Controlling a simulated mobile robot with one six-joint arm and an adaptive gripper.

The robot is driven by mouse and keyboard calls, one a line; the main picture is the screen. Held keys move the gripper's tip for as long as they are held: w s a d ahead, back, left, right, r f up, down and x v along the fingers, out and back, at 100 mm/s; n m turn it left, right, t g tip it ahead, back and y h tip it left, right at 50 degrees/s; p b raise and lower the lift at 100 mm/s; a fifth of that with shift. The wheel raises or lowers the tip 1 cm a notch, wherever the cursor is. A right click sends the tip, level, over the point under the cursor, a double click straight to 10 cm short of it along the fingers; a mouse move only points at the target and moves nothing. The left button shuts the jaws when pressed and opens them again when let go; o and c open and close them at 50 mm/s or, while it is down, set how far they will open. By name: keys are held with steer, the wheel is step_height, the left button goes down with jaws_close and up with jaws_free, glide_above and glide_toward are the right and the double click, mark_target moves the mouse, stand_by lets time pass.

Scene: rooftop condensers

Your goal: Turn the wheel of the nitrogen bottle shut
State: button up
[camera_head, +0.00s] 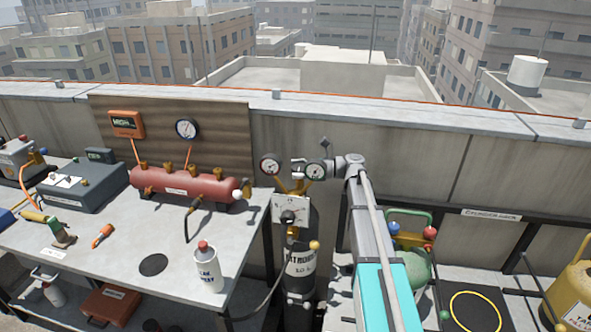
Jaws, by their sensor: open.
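The nitrogen bottle (300,262) is a dark cylinder with a white label, upright beside the right end of the workbench. At its top are two round gauges, the left one (270,165) and the right one (315,171), with brass fittings below. A pale panel with a dark knob (288,216) hangs in front of the bottle. I cannot clearly make out the bottle's wheel among the fittings. My gripper (332,166) is at the bottle's top, by the right gauge. It is small here and partly hidden; I see nothing held in it, and contact cannot be told.
The workbench (110,235) on the left carries a red manifold (185,183), a grey box (85,187) and a white bottle (206,268). A green cylinder (416,270) stands right of my arm, a yellow one (572,300) at far right. A parapet (400,140) runs behind.

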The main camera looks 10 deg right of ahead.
steer(key=c, duration=1)
steer(key=shift+m+t, duration=0.4)
steer(key=shift+t, duration=0.2)
steer(key=m+t+h, duration=0.1)
steer(key=t, duration=0.1)
steer(key=m+t+h, duration=0.1)
steer(key=m+t, duration=0.1)
steer(key=t, duration=0.1)
steer(key=shift+w+d+m, duration=0.1)
steer(key=shift+m, duration=0.2)
steer(key=shift+w+d+m+t+h, duration=0.1)
steer(key=shift+w+m+t+h, duration=0.05)
steer(key=shift+m+t+h, duration=0.8)
steer(key=shift+w+m+t+h, duration=0.15)
steer(key=shift+m+t+h, duration=0.45)
steer(key=shift+t, duration=0.65)
steer(key=shift+w+m+h, duration=0.1)
steer(key=shift+m+h, duration=0.15)
steer(key=o, duration=1)
